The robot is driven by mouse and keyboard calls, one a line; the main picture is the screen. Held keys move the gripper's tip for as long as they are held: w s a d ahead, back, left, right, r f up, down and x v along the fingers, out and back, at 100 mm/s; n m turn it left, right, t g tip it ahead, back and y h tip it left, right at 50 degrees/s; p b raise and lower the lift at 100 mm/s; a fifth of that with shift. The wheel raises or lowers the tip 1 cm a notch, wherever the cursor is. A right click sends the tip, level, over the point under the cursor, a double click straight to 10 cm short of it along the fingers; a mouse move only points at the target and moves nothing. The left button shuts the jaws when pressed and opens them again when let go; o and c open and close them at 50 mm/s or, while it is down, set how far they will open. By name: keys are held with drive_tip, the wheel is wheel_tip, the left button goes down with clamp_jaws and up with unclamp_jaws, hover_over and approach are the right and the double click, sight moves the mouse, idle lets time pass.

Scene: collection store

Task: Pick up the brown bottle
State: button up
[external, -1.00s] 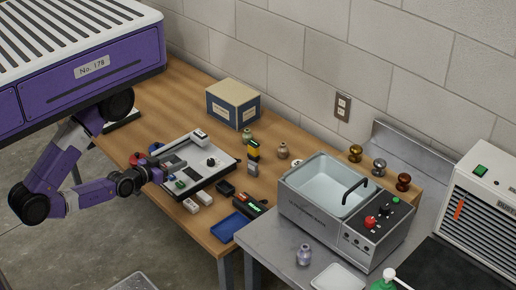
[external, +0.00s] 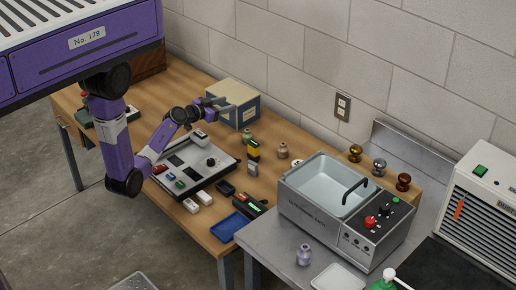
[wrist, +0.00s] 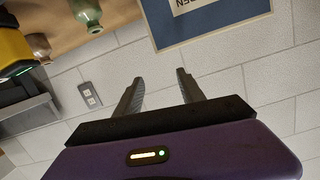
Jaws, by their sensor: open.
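The brown bottle (external: 283,150) is small and stands upright on the wooden table, near the wall side and left of the steel sink unit. Part of it also shows at the upper left of the wrist view (wrist: 38,46). My gripper (external: 222,102) is open and empty. It is up in front of the blue and cream box, to the left of the brown bottle and apart from it. In the wrist view its two fingers (wrist: 158,77) are spread, with only wall behind them. That view is strongly tilted.
A green bottle (external: 247,135) and a yellow-and-black device (external: 253,151) stand close to the brown bottle. The box (external: 233,103) is beside my gripper. A tray-like panel (external: 195,165), blue tray (external: 230,227) and sink unit (external: 310,215) take up room nearby.

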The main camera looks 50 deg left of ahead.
sight(282, 144)
drive_tip(key=w+d+f+m+g+h, duration=0.1)
drive_tip(key=w+d+h, duration=0.1)
drive_tip(key=w+d+f+m+g+h+b, duration=0.1)
drive_tip(key=d+m+h, duration=0.1)
drive_tip(key=d, duration=0.1)
drive_tip(key=w+d+f+m+g+h+b, duration=0.1)
drive_tip(key=w+d+m, duration=0.1)
drive_tip(key=d, duration=0.1)
drive_tip(key=shift+w+d+f+h, duration=0.1)
drive_tip(key=shift+w+d+h, duration=0.1)
drive_tip(key=shift+w+h, duration=0.2)
drive_tip(key=d+f+m+g+h, duration=0.1)
drive_tip(key=d+f+g, duration=0.1)
drive_tip(key=d, duration=0.2)
drive_tip(key=w+d+f+m+g+h+b, duration=0.1)
drive_tip(key=d+f+m+g+h, duration=0.1)
drive_tip(key=d, duration=0.3)
drive_tip(key=d+f+m+g+h+b, duration=0.1)
drive_tip(key=d+f+m+g, duration=0.1)
drive_tip(key=d, duration=0.2)
drive_tip(key=shift+w+d+f+h, duration=0.2)
drive_tip(key=shift+w+f+h, duration=0.1)
drive_tip(key=shift+w+f, duration=0.1)
clamp_jaws()
